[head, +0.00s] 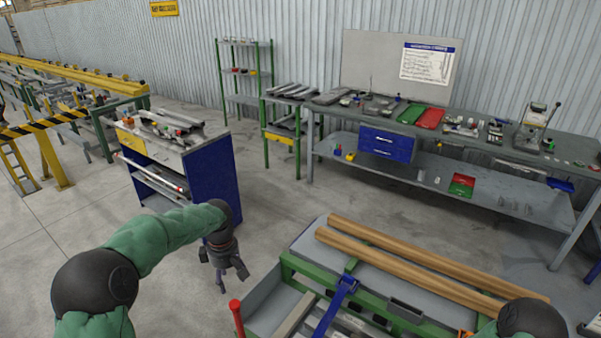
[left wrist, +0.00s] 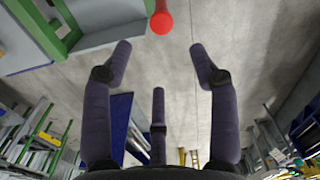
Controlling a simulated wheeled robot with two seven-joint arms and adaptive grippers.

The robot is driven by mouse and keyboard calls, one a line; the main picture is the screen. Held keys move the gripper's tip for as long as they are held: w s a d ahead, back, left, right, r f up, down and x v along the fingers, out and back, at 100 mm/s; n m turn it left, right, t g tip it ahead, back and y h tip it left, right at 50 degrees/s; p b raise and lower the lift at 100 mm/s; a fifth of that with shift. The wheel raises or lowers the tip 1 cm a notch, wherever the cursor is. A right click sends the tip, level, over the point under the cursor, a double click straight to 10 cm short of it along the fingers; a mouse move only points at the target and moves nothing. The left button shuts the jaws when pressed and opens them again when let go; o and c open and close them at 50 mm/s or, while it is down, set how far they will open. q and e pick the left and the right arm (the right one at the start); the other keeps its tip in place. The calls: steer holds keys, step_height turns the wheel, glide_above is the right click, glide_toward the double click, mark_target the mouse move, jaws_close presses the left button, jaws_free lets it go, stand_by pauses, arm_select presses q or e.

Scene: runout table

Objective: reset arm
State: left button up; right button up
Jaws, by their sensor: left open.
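My left arm comes in from the left in the head view, in a green sleeve. My left gripper (head: 228,281) hangs over bare floor between the blue cart and the green-framed runout table (head: 266,287). In the left wrist view its dark fingers (left wrist: 160,75) are spread apart with nothing between them. A red-tipped post (head: 236,308) stands just below and right of the gripper in the head view; its red end (left wrist: 162,20) also shows beyond the fingers in the left wrist view. My right gripper does not show; only a dark arm joint is at the lower right.
Two long wooden bars (head: 400,263) lie on the runout table, with a blue clamp-like part (head: 338,295) beside them. A blue-sided cart (head: 212,170) with metal pieces stands left. A workbench (head: 480,140) with red and green trays runs along the wall. Floor between is clear.

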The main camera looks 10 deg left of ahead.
arm_select(q)
steer(key=s+d+f+m+h+b, duration=0.1)
steer(key=s+d+f+m+h, duration=0.2)
steer(key=d+f, duration=0.6)
steer(key=s+d+f+m+b, duration=0.1)
steer(key=s+d+f+m, duration=0.35)
steer(key=f, duration=0.85)
steer(key=s+d+f+m+b, duration=0.1)
steer(key=s+d+f+m, duration=0.2)
steer(key=s+f, duration=0.3)
steer(key=s+d+f+m+h+b, duration=0.1)
steer(key=s+d+f+m+b, duration=0.1)
steer(key=s+d+f, duration=0.4)
steer(key=s+m, duration=0.1)
steer(key=s, duration=0.4)
steer(key=shift+s+f, duration=0.15)
steer(key=shift+f, duration=0.1)
steer(key=shift+m, duration=0.25)
